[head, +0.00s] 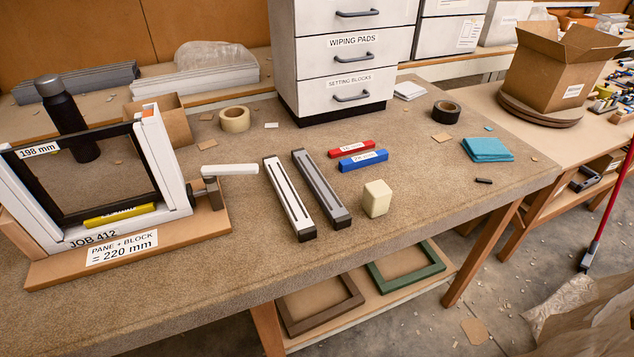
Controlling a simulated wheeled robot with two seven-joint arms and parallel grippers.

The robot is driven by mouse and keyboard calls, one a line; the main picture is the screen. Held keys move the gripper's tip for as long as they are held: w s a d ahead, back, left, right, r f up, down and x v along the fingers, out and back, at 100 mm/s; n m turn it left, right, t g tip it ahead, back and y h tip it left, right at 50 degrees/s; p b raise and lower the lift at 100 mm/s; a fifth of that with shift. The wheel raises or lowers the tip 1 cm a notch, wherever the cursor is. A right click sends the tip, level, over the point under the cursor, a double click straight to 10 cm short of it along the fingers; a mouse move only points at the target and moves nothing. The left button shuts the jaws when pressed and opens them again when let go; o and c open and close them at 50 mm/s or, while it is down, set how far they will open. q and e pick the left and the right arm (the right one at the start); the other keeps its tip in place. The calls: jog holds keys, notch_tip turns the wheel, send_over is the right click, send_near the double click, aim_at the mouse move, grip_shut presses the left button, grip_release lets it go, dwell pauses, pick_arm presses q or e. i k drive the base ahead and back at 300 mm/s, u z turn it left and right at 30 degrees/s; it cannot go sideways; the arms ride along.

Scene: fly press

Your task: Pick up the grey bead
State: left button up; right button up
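The grey bead (321,188) is a long, slim grey bar with a dark end and a dark groove along its top. It lies flat on the brown workbench (300,262), slanting from upper left to lower right. A similar white bead (281,190) lies close on its left, roughly parallel and apart from it. A cream block (377,198) stands just to its right. Nothing covers the grey bead. Neither of my grippers is in view.
A white frame (163,165) on a wooden base, with a white-handled clamp (229,170), stands at left. Red (351,148) and blue (363,160) blocks lie behind right of the grey bead. A drawer unit (345,60) stands at the back. The bench front is clear.

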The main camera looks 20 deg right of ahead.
aim_at(338, 215)
jog(key=u, duration=3.1)
jog(key=k, duration=1.85)
jog(key=z, duration=1.35)
